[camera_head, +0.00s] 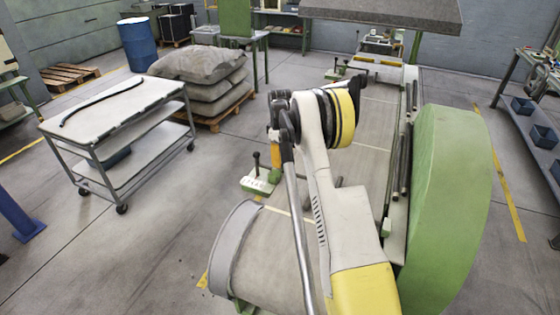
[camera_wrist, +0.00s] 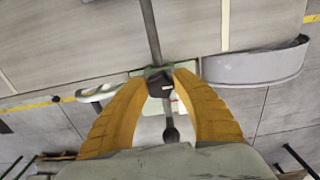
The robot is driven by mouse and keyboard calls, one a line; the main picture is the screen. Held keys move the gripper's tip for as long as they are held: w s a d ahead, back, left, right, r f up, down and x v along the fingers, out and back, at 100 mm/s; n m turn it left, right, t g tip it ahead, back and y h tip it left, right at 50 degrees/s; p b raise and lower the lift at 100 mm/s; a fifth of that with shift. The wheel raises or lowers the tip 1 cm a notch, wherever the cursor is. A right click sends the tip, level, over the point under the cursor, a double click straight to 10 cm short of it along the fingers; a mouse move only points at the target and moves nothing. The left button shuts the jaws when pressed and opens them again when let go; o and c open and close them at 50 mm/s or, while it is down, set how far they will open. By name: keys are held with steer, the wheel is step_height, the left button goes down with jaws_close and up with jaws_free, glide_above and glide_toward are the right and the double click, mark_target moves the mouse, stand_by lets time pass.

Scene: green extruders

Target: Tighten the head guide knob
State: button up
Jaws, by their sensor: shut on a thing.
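My gripper (camera_wrist: 162,80) points at the machine, its two ribbed yellow fingers closed on a dark knob (camera_wrist: 159,86), which I take to be the head guide knob. The knob sits on a green and white bracket at the end of a thin dark rod. In the head view my gripper (camera_head: 276,160) is at the left edge of the machine's belt, above the pale green bracket (camera_head: 257,186). My arm hides much of this area, and the knob itself cannot be made out there. Its turn or tightness cannot be told.
A lever with a black ball (camera_head: 256,156) stands up beside my gripper; a dark ball-ended lever (camera_wrist: 171,134) also shows between my fingers. A large green drum housing (camera_head: 450,200) stands right.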

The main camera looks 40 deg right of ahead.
steer(key=shift+f, duration=0.1)
steer(key=m+b, duration=0.1)
steer(key=m, duration=0.2)
steer(key=shift+m+b, duration=0.3)
steer(key=shift+b, duration=0.1)
steer(key=m+b, duration=0.1)
steer(key=m, duration=0.4)
steer(key=shift+a+b, duration=0.15)
steer(key=shift+b, duration=0.15)
steer(key=m+b, duration=0.1)
steer(key=m, duration=0.4)
steer(key=shift+a, duration=0.1)
steer(key=shift+m, duration=2.1)
steer(key=o, duration=1.2)
